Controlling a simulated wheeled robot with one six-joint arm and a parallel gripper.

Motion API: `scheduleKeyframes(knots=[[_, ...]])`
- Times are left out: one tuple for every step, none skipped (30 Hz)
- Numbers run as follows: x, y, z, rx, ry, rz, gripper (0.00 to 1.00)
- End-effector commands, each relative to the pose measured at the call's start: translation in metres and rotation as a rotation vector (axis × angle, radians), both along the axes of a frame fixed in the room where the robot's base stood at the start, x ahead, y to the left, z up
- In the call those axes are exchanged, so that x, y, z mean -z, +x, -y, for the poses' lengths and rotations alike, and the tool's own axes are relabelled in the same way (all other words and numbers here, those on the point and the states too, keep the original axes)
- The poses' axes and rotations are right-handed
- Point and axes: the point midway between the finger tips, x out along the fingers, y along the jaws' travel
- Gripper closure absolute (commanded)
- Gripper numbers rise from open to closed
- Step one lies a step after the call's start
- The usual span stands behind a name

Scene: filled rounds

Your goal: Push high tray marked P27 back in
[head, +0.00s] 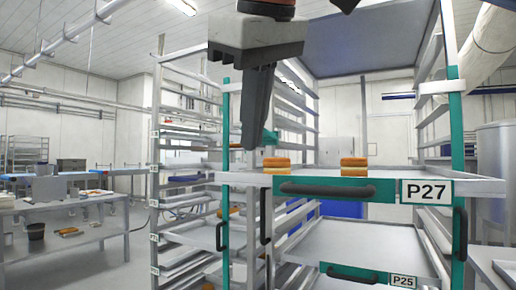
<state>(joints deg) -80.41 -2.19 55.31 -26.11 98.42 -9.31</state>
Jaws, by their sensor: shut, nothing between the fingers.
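The high tray marked P27 (345,180) is in a rack with green front posts, in the right half of the head view. Its green front carries a dark handle (322,189) and the white P27 label (426,190). Stacked golden-brown rounds (354,162) and more rounds (276,163) sit on it near the front. My gripper (250,140) hangs from the top, its fingers pointing down, shut and empty. In the picture its tips are just above the tray's left front, beside the left rounds. I cannot tell whether they touch anything.
A lower tray marked P25 (350,272) is below P27. Dark upright handles are on the rack's left post (222,236) and right post (460,234). Another rack (182,150) stands to the left. A table (60,202) is farther left, with open floor before it.

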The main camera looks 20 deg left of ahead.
Motion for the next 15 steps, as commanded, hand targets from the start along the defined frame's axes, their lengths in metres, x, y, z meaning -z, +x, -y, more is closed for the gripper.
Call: scheduleKeyframes(knots=[[0.005, 0.004, -0.001, 0.002, -0.002, -0.001, 1.00], [0.009, 0.006, -0.002, 0.002, -0.002, -0.001, 1.00], [0.014, 0.009, -0.004, 0.003, -0.002, 0.000, 1.00], [0.018, 0.012, -0.006, 0.004, -0.003, -0.001, 1.00], [0.023, 0.015, -0.008, 0.003, -0.002, -0.001, 1.00], [0.028, 0.018, -0.010, 0.004, -0.003, -0.001, 1.00], [0.033, 0.020, -0.012, 0.003, -0.002, -0.002, 1.00], [0.037, 0.023, -0.014, 0.003, -0.002, -0.001, 1.00], [0.043, 0.027, -0.017, 0.003, -0.002, -0.002, 1.00], [0.047, 0.030, -0.019, 0.003, -0.002, -0.001, 1.00], [0.051, 0.032, -0.020, 0.003, -0.002, -0.002, 1.00], [0.057, 0.035, -0.023, 0.003, -0.002, -0.001, 1.00], [0.061, 0.038, -0.025, 0.003, -0.002, -0.001, 1.00], [0.066, 0.041, -0.026, 0.003, -0.002, -0.002, 1.00], [0.071, 0.045, -0.029, 0.003, -0.002, -0.001, 1.00]])
